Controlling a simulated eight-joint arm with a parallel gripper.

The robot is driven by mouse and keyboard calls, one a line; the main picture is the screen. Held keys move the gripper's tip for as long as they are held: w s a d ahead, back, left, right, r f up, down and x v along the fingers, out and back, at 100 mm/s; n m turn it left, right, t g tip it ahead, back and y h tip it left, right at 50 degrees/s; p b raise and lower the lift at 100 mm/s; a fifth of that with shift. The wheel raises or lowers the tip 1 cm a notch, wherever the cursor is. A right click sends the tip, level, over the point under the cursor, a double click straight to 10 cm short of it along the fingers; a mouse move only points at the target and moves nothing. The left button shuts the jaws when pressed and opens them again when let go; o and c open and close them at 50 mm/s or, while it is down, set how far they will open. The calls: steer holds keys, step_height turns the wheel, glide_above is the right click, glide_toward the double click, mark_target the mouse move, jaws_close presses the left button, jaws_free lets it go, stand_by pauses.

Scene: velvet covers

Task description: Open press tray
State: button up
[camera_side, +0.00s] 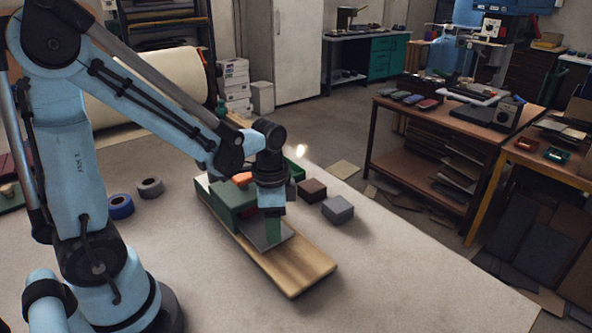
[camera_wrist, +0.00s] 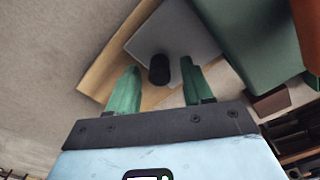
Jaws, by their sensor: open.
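The press has a green body (camera_side: 228,204) on a long wooden board (camera_side: 305,268). Its flat grey tray (camera_side: 258,242) sticks out from the body over the board. In the wrist view the grey tray (camera_wrist: 172,30) carries a black knob (camera_wrist: 159,69) near its outer edge. The green press body (camera_wrist: 245,35) is at upper right there. My gripper (camera_side: 273,238) points down over the tray. Its green fingers are apart, and in the wrist view the open gripper (camera_wrist: 158,72) has the knob showing between the fingers, touching neither. In the side view the fingers hide the knob.
A grey box (camera_side: 338,210) and a dark brown box (camera_side: 312,190) stand behind the board. A blue roll (camera_side: 120,207) and a grey roll (camera_side: 151,188) lie to the left. An orange part (camera_side: 243,178) sits above the press. The tabletop right of the board is clear.

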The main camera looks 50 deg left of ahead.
steer(key=shift+f, duration=0.4)
jaws_close()
